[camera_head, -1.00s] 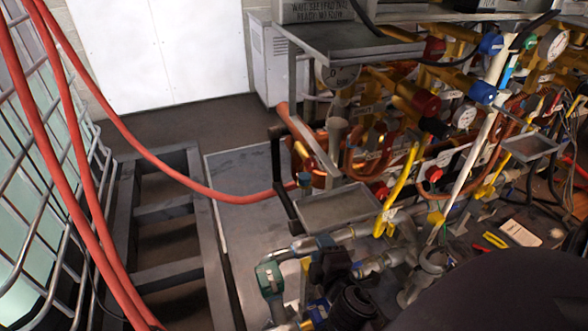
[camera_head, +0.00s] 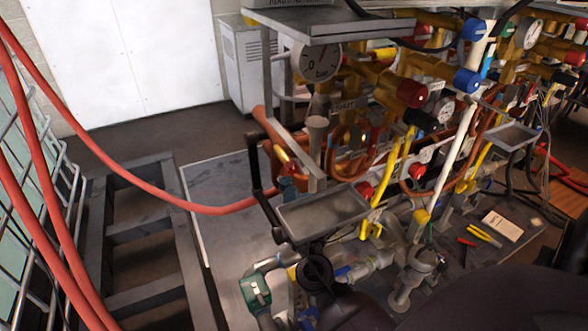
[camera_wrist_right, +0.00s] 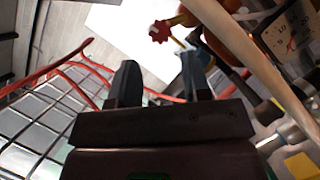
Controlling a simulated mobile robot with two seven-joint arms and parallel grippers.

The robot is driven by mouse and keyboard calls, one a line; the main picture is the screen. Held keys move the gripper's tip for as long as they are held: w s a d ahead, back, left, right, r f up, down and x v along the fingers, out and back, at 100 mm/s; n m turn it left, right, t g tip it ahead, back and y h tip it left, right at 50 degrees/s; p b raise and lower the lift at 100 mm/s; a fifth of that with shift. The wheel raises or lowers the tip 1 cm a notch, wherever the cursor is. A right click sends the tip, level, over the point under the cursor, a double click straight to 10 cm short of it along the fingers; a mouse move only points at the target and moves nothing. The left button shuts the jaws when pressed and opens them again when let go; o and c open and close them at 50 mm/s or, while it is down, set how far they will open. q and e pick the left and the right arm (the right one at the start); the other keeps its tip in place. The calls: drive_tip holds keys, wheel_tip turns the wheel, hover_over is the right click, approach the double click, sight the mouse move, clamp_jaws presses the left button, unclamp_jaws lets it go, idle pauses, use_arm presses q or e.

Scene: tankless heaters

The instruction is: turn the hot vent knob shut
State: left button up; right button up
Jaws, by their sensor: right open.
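I cannot tell for certain which knob is the hot vent knob. A small red knob (camera_wrist_right: 159,31) shows in the right wrist view, beyond and above the gap between my right fingertips. In the head view, a red knob (camera_head: 365,190) sits low on the pipework beside the grey tray, and a larger red cap (camera_head: 411,93) sits higher up. My right gripper (camera_wrist_right: 158,80) is open, with two dark fingers apart and nothing seen between them. In the head view its fingertips cannot be made out. My left gripper is not in view.
A grey tray (camera_head: 322,214) juts out from the pipes, with a pressure gauge (camera_head: 318,62) above. Blue caps (camera_head: 467,80) sit at upper right. A red hose (camera_head: 140,180) crosses the left side. Pliers (camera_head: 484,236) lie on the bench.

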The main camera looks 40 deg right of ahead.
sight(293, 171)
drive_tip(key=p+x, duration=0.1)
drive_tip(key=x, duration=0.6)
drive_tip(key=shift+w+d+r, duration=0.15)
drive_tip(key=shift+r, duration=0.05)
drive_tip(key=shift+w+d, duration=0.15)
drive_tip(key=shift+w, duration=0.1)
drive_tip(key=c, duration=0.7)
drive_tip(key=shift+o, duration=0.3)
drive_tip(key=shift+m+g+h+p, duration=0.3)
drive_tip(key=shift+m+g+p, duration=0.1)
drive_tip(key=shift+m, duration=0.5)
drive_tip(key=o, duration=0.6)
drive_tip(key=shift+o, duration=0.2)
